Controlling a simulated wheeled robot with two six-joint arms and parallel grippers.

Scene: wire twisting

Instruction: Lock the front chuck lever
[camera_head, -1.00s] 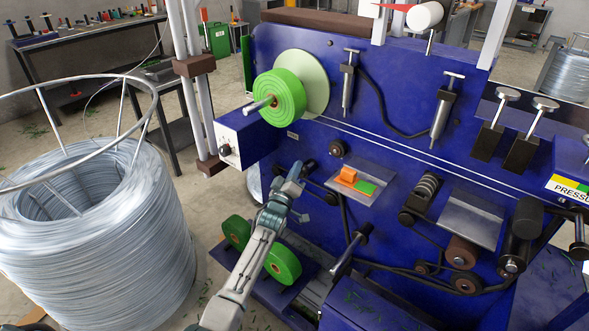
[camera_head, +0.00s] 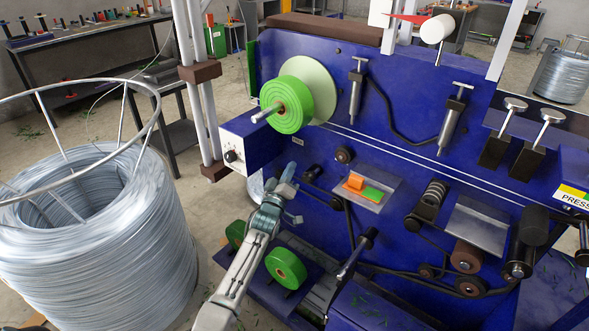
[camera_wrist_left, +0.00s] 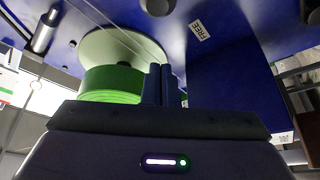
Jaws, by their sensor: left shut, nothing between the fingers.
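The blue machine (camera_head: 400,130) carries a green roll (camera_head: 293,105) on a metal spindle (camera_head: 265,113), with a pale disc (camera_head: 322,85) behind it. I cannot clearly make out the front chuck lever. My left gripper (camera_head: 289,170) is below the roll, in front of the machine's face near a small dark knob (camera_head: 312,172). In the left wrist view its fingers (camera_wrist_left: 161,86) are shut and empty, pointing toward the blue panel, with the green roll (camera_wrist_left: 112,82) at their left. A label reading FREE (camera_wrist_left: 201,31) is at their upper right. My right gripper is not in view.
A control box (camera_head: 238,152) juts out left of my gripper. Two more green rolls sit low, one (camera_head: 286,268) beside my forearm. A large wire coil (camera_head: 90,230) stands at the left. A tray with orange and green pieces (camera_head: 365,188) is to the right.

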